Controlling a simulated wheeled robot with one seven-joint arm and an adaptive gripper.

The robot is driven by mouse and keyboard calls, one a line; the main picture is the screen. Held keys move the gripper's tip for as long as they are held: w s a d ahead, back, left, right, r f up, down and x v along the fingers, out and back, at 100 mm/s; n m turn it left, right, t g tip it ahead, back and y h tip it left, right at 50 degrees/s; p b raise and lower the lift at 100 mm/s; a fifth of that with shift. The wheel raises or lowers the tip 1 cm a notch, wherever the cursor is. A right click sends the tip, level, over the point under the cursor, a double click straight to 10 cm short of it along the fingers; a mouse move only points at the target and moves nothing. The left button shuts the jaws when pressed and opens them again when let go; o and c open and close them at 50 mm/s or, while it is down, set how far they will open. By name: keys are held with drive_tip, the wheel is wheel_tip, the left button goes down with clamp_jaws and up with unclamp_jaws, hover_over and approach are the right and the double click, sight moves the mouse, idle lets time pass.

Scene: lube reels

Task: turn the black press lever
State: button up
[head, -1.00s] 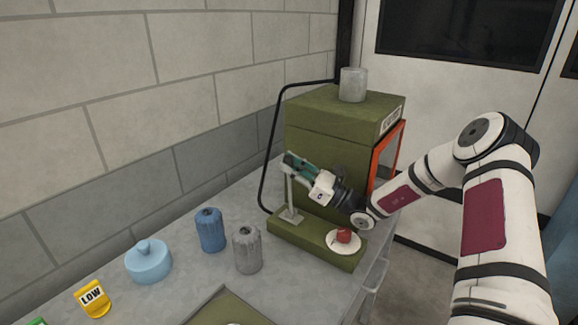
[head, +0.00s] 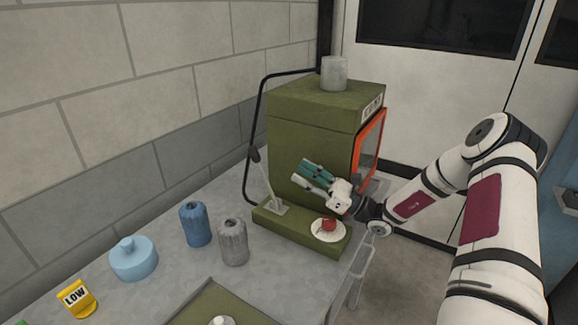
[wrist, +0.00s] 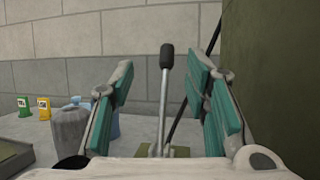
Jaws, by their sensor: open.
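The press lever (head: 264,180) is a thin grey rod with a black knob (head: 255,155). It rises from a small plate on the green press base (head: 300,233) and leans left in the head view. My gripper (head: 301,172) is open and empty, to the right of the lever and apart from it, beside the green press body (head: 312,145). In the wrist view the lever's black knob (wrist: 167,55) shows between the two teal-padded fingers, beyond their tips. The rod's foot is partly hidden by my gripper there.
A red knob (head: 328,225) on a white disc sits on the base. A black hose (head: 258,100) runs behind the lever.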

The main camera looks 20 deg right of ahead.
drive_tip(key=shift+v, duration=1.05)
